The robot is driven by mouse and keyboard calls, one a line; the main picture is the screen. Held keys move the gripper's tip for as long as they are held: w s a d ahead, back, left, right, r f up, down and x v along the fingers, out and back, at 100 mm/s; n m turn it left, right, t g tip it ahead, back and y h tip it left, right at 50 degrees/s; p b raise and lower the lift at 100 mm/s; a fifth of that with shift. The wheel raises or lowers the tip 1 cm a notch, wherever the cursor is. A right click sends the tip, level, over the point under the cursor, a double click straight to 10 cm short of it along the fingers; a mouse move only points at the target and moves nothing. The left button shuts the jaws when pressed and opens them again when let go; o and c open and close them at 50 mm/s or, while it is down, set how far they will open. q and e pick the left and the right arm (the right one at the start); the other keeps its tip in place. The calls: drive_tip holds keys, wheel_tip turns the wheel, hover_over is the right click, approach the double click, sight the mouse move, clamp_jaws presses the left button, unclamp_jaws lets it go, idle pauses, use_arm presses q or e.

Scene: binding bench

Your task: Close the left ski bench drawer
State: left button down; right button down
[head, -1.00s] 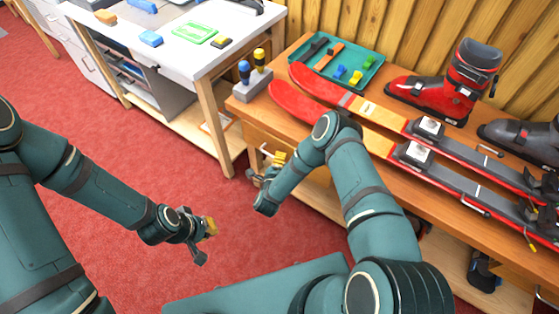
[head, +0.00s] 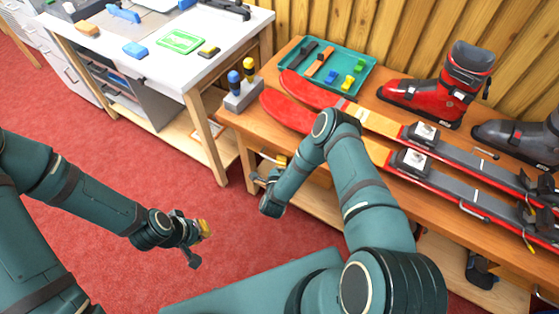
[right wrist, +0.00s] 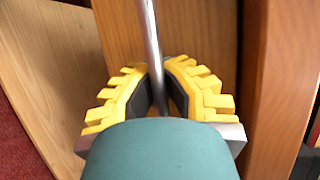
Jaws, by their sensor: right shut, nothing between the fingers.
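The ski bench (head: 236,118) runs along the wooden wall. Its left drawer's wooden front (right wrist: 205,30) fills the upper middle of the right wrist view, with an upright-looking metal bar handle (right wrist: 152,40) on it. My right gripper (right wrist: 158,98) is shut and empty; the handle's lower end overlaps its yellow-padded fingers, and contact cannot be judged. In the head view my right gripper (head: 270,170) is under the bench's left front corner, and my arm hides most of the drawer. How far the drawer stands out is unclear. My left gripper (head: 200,238) hangs over the carpet, finger gap unclear.
On the bench are red skis (head: 285,112), a teal tray (head: 350,58), a tool block (head: 243,94) and ski boots (head: 440,88). A white-topped workbench (head: 190,75) stands to the left. Red carpet (head: 130,165) lies clear in front.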

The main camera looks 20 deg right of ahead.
drive_tip(key=c, duration=1)
unclamp_jaws()
drive_tip(key=shift+d+r, duration=0.15)
drive_tip(key=v, duration=0.7)
drive_tip(key=shift+s, duration=0.25)
